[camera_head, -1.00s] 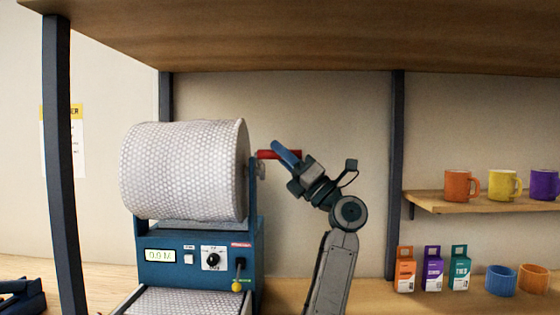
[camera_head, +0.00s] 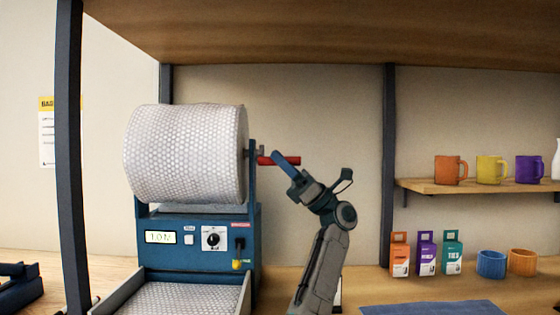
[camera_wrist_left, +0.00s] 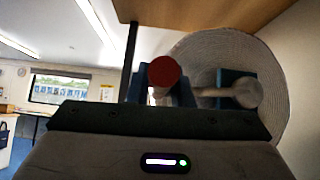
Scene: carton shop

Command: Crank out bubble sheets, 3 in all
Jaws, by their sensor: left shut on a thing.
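The bubble-wrap roll (camera_head: 186,153) sits on the blue dispenser (camera_head: 185,258), whose display (camera_head: 161,237) seems to read 1.0 M. Bubble sheet (camera_head: 180,302) lies in the tray at the front of the dispenser. The red crank handle (camera_head: 263,160) sticks out to the right of the roll. My left gripper (camera_head: 285,166) is shut on this handle. In the left wrist view the handle's round red end (camera_wrist_left: 163,71) shows between the fingers, with the roll (camera_wrist_left: 292,85) behind. My right gripper is not in view.
A dark post (camera_head: 70,160) stands left of the dispenser. Small boxes (camera_head: 425,255) and two cups (camera_head: 491,264) stand on the bench at right, below a shelf (camera_head: 470,188) with mugs. A blue mat (camera_head: 430,308) lies at the lower right.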

